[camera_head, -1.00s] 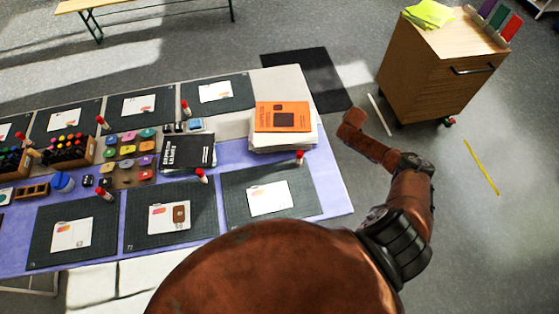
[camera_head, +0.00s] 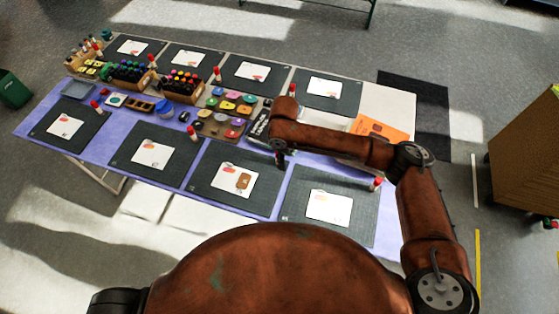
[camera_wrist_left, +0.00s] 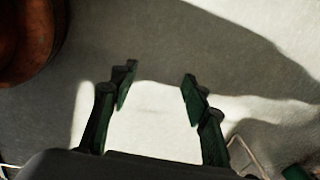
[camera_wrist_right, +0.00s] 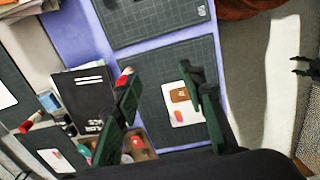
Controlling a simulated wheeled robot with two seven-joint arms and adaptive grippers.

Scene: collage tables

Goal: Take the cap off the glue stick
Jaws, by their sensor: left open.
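A white glue stick with a red cap (camera_wrist_right: 124,77) stands at the corner of a dark cutting mat in the right wrist view, beside the tip of one right finger. In the head view my right gripper (camera_head: 281,160) hides that spot. My right gripper (camera_wrist_right: 165,92) is open, with the mat and a card showing between its fingers. Other red-capped glue sticks stand by the other mats, one at the front right (camera_head: 376,184) and one left of the gripper (camera_head: 192,133). My left gripper (camera_wrist_left: 160,80) is open and empty, with bare floor beyond it.
The long table has a lilac cloth (camera_head: 150,185) and cutting mats (camera_head: 375,225) in two rows. A black book (camera_wrist_right: 88,88) and an orange booklet (camera_head: 380,130) lie near my right arm. Pen holders (camera_head: 183,85) and colored pads crowd the middle. A wooden cabinet (camera_head: 525,150) stands at right.

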